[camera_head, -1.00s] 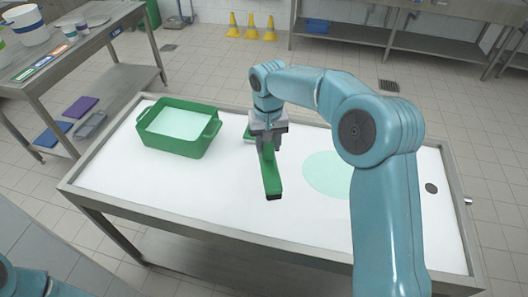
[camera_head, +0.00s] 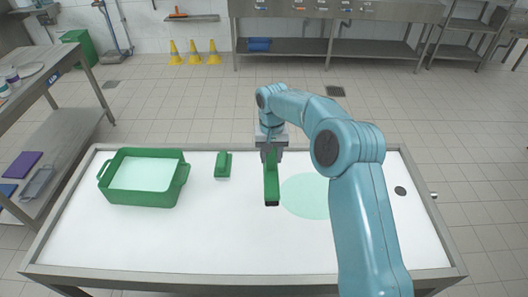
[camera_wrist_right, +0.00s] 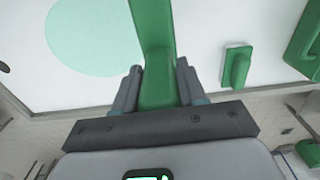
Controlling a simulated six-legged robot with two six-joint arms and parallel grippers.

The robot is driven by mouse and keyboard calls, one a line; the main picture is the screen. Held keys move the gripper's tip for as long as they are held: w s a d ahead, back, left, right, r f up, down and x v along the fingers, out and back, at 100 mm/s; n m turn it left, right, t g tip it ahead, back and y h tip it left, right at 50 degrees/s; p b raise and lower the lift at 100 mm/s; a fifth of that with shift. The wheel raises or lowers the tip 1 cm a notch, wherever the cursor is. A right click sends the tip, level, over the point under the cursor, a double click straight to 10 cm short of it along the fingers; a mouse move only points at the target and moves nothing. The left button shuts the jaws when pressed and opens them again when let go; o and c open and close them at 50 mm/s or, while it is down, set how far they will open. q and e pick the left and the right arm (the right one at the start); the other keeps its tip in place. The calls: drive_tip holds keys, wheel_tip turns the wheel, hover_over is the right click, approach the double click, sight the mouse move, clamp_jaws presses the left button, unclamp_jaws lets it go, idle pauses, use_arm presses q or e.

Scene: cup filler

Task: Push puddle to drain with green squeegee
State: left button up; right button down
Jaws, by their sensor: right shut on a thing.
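The green squeegee (camera_head: 271,182) is in my right gripper (camera_head: 270,156), which is shut on its handle. In the right wrist view the handle (camera_wrist_right: 157,75) runs between the two fingers (camera_wrist_right: 156,88). The pale green puddle (camera_head: 304,196) lies on the white table top just right of the squeegee, partly hidden by my right arm; it also shows in the right wrist view (camera_wrist_right: 97,36). The dark round drain (camera_head: 400,191) is near the table's right edge. Whether the squeegee touches the surface, I cannot tell. My left gripper is not in view.
A green tub (camera_head: 142,196) with pale contents stands on the table's left. A small green handled block (camera_head: 222,166) lies between tub and squeegee. The table has a raised metal rim (camera_head: 240,280). The front of the table top is clear.

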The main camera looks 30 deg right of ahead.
sight(274, 174)
drive_tip(key=shift+s+d, duration=0.1)
drive_tip(key=shift+s, duration=0.25)
drive_tip(key=shift+s+d, duration=0.15)
drive_tip(key=shift+d+f, duration=0.25)
drive_tip(key=shift+f, duration=0.05)
drive_tip(key=f+b, duration=0.1)
drive_tip(key=f, duration=0.2)
drive_tip(key=f+b, duration=0.1)
drive_tip(key=f, duration=0.1)
drive_tip(key=f+b, duration=0.1)
drive_tip(key=f, duration=0.2)
drive_tip(key=shift+w+d+f+b, duration=0.1)
drive_tip(key=shift+w+f+b, duration=0.15)
drive_tip(key=shift+f+b, duration=0.15)
drive_tip(key=shift+s+r, duration=0.25)
drive_tip(key=shift+r, duration=0.05)
drive_tip(key=shift+w+f, duration=0.15)
drive_tip(key=shift+w, duration=0.1)
drive_tip(key=shift+s, duration=0.1)
drive_tip(key=shift+s+f, duration=0.1)
